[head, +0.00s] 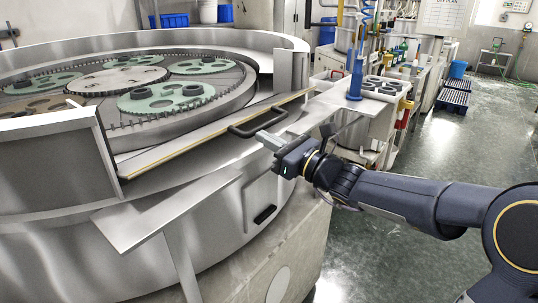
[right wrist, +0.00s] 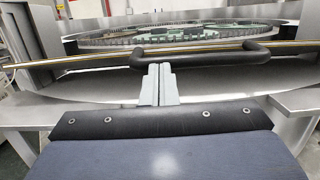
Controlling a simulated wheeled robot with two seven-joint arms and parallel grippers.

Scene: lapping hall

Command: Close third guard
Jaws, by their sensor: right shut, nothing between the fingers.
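A metal guard panel (head: 195,139) with a yellow-lined edge spans the gap in the round machine's wall. Its black bar handle (head: 257,121) sticks out towards me; the handle also shows in the right wrist view (right wrist: 205,50). My right gripper (head: 270,139) is shut and empty, its pale fingers just on the near side of the handle. In the right wrist view the joined fingertips (right wrist: 157,72) lie just below the handle's left part; I cannot tell whether they touch it. My left gripper is not in view.
Inside the machine wall (head: 60,175) lie a toothed ring and green carrier discs (head: 165,98). A flat metal ledge (head: 165,210) juts out at the front. A blue column (head: 355,75) and a bench with parts stand behind my right arm. Floor (head: 440,150) is open at right.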

